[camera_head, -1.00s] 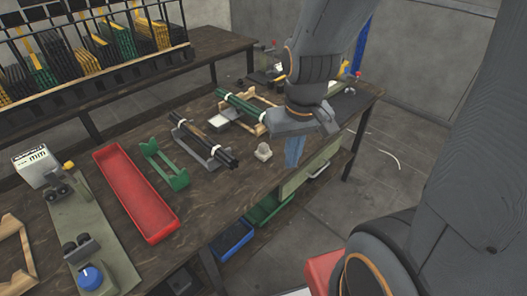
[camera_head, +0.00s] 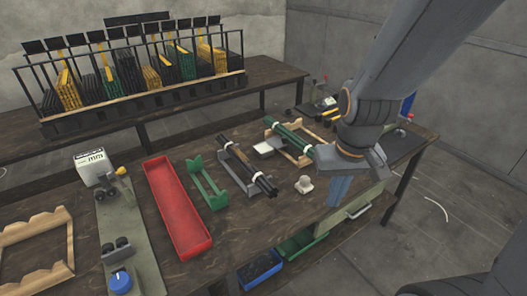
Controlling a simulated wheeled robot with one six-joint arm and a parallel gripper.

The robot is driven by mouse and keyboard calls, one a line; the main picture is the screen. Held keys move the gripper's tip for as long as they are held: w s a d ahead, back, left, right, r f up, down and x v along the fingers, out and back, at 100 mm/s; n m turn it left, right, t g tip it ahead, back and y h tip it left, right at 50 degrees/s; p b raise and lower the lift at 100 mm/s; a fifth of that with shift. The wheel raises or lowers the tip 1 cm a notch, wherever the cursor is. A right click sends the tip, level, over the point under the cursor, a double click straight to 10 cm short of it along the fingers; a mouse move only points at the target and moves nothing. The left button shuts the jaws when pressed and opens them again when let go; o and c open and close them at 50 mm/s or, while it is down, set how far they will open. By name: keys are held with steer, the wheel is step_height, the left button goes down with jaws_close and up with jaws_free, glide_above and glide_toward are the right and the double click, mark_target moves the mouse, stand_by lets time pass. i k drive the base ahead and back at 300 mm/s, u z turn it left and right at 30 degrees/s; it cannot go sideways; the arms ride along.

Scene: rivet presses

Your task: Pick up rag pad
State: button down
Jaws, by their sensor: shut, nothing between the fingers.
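A small beige lump with a knobbed top (camera_head: 304,184), which looks like the rag pad, stands upright on the dark wooden bench (camera_head: 245,240). It sits near the bench's front edge, right of the grey cradle. My gripper (camera_head: 337,204) points down, its blue-grey fingers shut and empty, a little to the right of the pad in the picture. It appears apart from the pad. Its exact height over the bench edge is hard to tell.
Left of the pad are a grey cradle with dark rods (camera_head: 247,168), a green cradle (camera_head: 208,184) and a red tray (camera_head: 178,207). Behind it, a wooden rack (camera_head: 310,158) holds green rods. Blue (camera_head: 260,270) and green bins sit below the bench.

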mark_target(304, 186)
steer(key=z, duration=0.3)
steer(key=k, duration=0.4)
steer(key=z, duration=1.35)
steer(key=i, duration=0.75)
steer(key=u, duration=0.9)
steer(key=i, duration=0.7)
steer(key=u, duration=0.7)
